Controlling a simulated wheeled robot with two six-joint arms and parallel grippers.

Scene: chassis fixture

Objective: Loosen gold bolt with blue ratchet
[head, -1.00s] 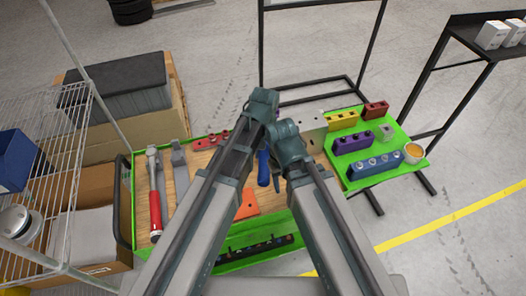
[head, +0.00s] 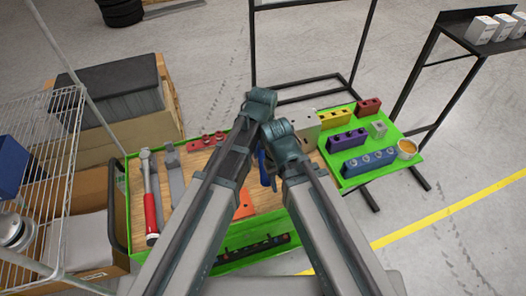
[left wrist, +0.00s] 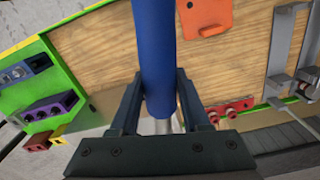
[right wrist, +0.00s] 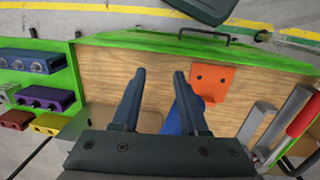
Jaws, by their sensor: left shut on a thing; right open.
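The blue ratchet's handle (left wrist: 153,45) stands between the fingers of my left gripper (left wrist: 160,105), which is shut on it in the left wrist view. A bit of silver shaft (left wrist: 162,126) shows below the handle. In the head view the blue handle (head: 264,168) shows between my two arms, above the wooden board. My right gripper (right wrist: 158,75) is open and empty over the board; the blue handle (right wrist: 182,116) is partly hidden behind its right finger. I cannot make out the gold bolt; my arms cover the middle of the board in the head view.
The green-edged wooden board (right wrist: 120,58) carries an orange plate (right wrist: 211,82), a red-handled tool (head: 151,212) and red blocks (head: 205,141). On the green panel at right stand a blue block (head: 370,162), a purple block (head: 347,140), a yellow block (head: 333,120) and a small cup (head: 407,149).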

